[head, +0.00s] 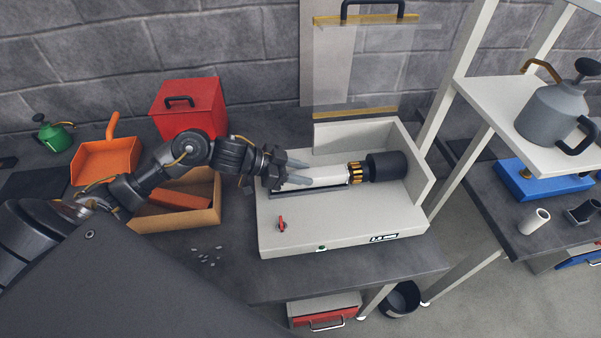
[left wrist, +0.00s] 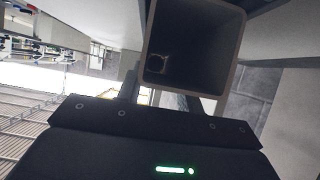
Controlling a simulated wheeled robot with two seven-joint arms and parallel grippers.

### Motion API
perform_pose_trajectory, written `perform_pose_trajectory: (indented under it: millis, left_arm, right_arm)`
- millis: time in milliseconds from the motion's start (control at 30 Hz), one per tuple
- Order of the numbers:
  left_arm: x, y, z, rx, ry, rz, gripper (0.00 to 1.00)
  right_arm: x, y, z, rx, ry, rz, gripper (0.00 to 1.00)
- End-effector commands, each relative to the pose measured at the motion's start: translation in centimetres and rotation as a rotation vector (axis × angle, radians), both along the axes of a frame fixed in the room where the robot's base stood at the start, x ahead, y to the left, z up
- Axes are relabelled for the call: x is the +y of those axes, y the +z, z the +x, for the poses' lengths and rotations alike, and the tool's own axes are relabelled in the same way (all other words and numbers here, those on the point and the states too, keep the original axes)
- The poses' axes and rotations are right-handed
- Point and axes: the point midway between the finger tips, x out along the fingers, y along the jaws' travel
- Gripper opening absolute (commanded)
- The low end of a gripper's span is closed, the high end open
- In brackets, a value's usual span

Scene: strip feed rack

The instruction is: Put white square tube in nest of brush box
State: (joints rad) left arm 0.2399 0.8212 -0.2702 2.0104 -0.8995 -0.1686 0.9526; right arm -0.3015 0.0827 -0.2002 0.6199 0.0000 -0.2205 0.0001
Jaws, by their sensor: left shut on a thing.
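The white square tube (head: 325,175) lies nearly level above the bed of the pale brush box (head: 330,232). My left gripper (head: 292,174) is shut on the tube's left end. The tube's right end is at the yellow bristles of the brush (head: 355,172), which has a black round body (head: 387,166). A dark slot, seemingly the nest (head: 350,192), runs below the tube; I cannot tell whether the tube touches it. In the left wrist view the tube's open square end (left wrist: 237,50) faces the camera, its inside dark. My right gripper is out of view.
A clear guard with yellow strips (head: 362,65) stands above the box. A red knob (head: 281,223) is on its bed and a green button (head: 321,247) on its front. An open carton (head: 205,216), red case (head: 190,108) and orange dustpan (head: 103,160) are left. A shelf rack (head: 481,90) stands right.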

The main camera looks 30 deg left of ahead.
Motion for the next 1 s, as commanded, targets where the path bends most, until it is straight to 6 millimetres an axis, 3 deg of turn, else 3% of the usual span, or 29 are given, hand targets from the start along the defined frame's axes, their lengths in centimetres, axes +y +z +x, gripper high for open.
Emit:
perform_pose_trajectory:
  millis: [467, 500, 633, 667, 1000]
  left_arm:
    - [0.0, -1.1, 0.1, -0.006, 0.002, -0.002, 0.00]
    - [0.0, -1.3, 0.0, -0.003, 0.001, 0.000, 0.37]
    - [0.0, -1.2, 0.1, -0.003, 0.001, 0.000, 0.54]
    - [0.0, -1.2, 0.1, -0.003, 0.001, 0.000, 0.58]
    - [0.0, -0.8, 0.1, -0.005, 0.001, 0.000, 0.58]
  right_arm:
    - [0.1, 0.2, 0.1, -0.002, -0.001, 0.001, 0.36]
    - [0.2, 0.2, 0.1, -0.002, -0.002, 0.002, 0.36]
    - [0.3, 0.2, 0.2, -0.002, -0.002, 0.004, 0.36]
    - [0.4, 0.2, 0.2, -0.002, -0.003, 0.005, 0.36]
    - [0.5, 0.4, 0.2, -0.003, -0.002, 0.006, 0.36]
